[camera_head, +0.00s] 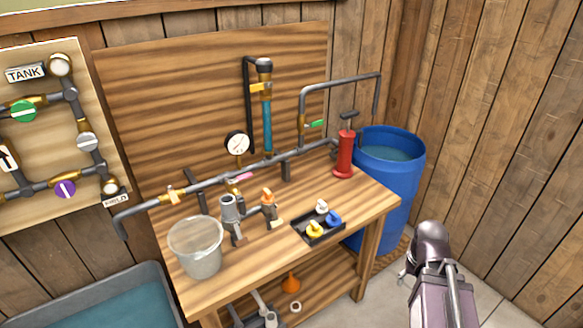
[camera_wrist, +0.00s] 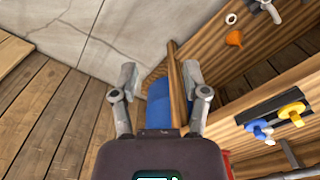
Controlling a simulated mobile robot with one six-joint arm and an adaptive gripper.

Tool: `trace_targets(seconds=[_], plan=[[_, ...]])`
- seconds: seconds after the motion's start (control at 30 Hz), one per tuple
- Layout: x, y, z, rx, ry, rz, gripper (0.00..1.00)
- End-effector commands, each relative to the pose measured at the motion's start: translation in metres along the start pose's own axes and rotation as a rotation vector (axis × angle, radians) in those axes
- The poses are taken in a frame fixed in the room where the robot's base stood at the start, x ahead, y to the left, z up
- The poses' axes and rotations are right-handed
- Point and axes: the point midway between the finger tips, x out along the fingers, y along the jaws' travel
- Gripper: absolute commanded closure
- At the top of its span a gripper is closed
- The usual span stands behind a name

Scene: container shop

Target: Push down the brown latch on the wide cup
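A wide grey cup (camera_head: 231,208) stands upright on a pipe fitting on the wooden bench (camera_head: 340,235), just right of the bucket. In the head view my arm is at the lower right, off the bench and away from the cup. The cup is not visible in the wrist view.
A translucent bucket (camera_head: 196,262) stands at the bench's front left. A black tray (camera_head: 305,236) with yellow, blue and white knobs lies right of the cup. A red pump (camera_head: 345,155), the blue barrel (camera_head: 405,172) and piping line the back. Floor (camera_head: 395,285) right of the bench is clear.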

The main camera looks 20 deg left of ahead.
Motion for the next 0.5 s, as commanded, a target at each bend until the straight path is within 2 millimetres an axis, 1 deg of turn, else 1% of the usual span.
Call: trace_targets(seconds=[0.03, 0.07, 0.17, 0.27, 0.37, 0.47, 0.5], plan=[[0.0, -0.001, -0.001, -0.001, 0.0, 0.0, 0.11], [-0.001, -0.001, -0.001, -0.003, 0.0, 0.0, 0.03], [-0.003, -0.006, -0.005, -0.014, 0.0, 0.0, 0.03], [-0.006, -0.016, -0.011, -0.035, 0.0, 0.0, 0.03], [-0.012, -0.031, -0.021, -0.069, 0.001, 0.0, 0.03], [-0.019, -0.052, -0.032, -0.112, 0.001, 0.0, 0.03], [-0.021, -0.062, -0.037, -0.132, 0.001, 0.0, 0.03]])
